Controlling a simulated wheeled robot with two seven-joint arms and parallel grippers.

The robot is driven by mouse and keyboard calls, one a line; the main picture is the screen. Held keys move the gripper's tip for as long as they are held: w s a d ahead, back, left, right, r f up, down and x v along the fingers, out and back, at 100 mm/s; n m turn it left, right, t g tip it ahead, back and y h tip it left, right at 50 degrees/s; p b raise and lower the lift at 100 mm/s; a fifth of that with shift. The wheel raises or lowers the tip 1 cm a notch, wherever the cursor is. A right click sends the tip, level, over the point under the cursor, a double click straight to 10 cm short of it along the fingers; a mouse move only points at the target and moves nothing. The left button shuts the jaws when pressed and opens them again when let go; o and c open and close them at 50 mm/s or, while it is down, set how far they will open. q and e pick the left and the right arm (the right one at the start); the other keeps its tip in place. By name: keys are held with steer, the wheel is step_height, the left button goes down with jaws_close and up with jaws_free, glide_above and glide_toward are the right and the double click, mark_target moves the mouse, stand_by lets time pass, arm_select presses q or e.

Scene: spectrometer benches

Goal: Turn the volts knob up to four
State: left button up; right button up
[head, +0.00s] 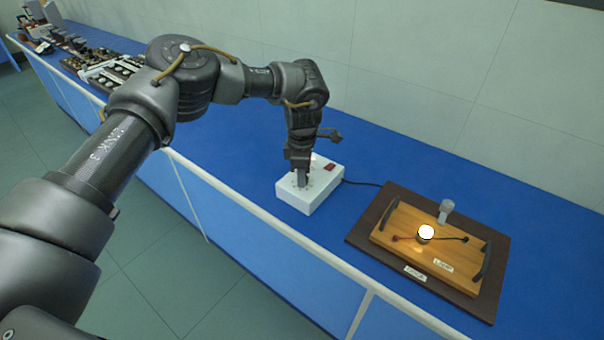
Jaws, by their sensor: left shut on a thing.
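A white supply box (325,190) with a red switch on top stands on the blue bench. My left gripper (301,180) points straight down onto the left part of the box's top. It is shut on the volts knob, which is mostly hidden between the fingers. The knob's pointer and the scale marks around it are too small and covered to read. My right gripper does not show.
A dark tray (365,240) right of the box holds a wooden lamp board (395,245) with a glowing bulb (426,232), leads and handles. A dark cable (362,183) runs from the box. Several instruments (110,72) stand far left. Bench (420,150) behind the tray is clear.

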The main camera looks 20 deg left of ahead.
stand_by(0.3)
arm_select(q)
steer(key=o, duration=1)
steer(key=shift+r, duration=0.15)
steer(key=shift+r, duration=0.35)
step_height(320, 180, up, 10)
steer(key=b, duration=0.1)
steer(key=shift+b, duration=0.4)
